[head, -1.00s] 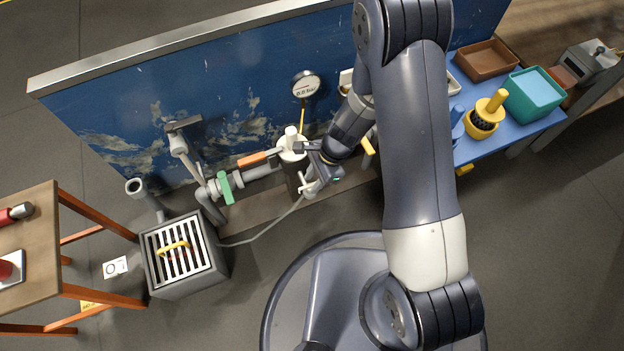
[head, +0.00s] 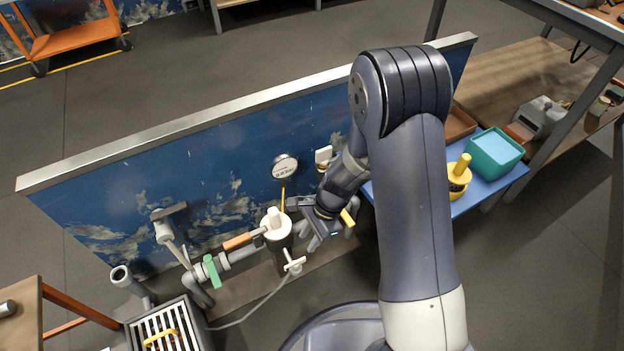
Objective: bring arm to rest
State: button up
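My arm rises in front of the blue panel (head: 235,165) and bends down at its elbow. My gripper (head: 322,238) is just right of the white-topped grey cylinder (head: 278,235), apart from it. Its fingers appear spread, with nothing seen between them. A white valve handle (head: 292,264) shows clear of the gripper, low on the cylinder's right side. A yellow handle (head: 348,217) shows right beside the gripper; whether they touch is unclear. My upper arm hides part of the panel and the blue table.
A round gauge (head: 285,167) stands above the cylinder. Pipework with a green clamp (head: 212,271) runs left to a grated grey box (head: 133,334). On the right, a blue table (head: 500,197) carries a teal bin (head: 495,168) and a yellow-handled brush (head: 459,178). Floor at the lower right is clear.

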aim_at(296, 261)
jog(key=b+x, duration=0.4)
jog(key=x, duration=0.6)
jog(key=shift+a+f+b, duration=0.1)
jog(key=shift+f+b, duration=0.2)
jog(key=shift+b, duration=0.1)
jog(key=shift+r, duration=0.1)
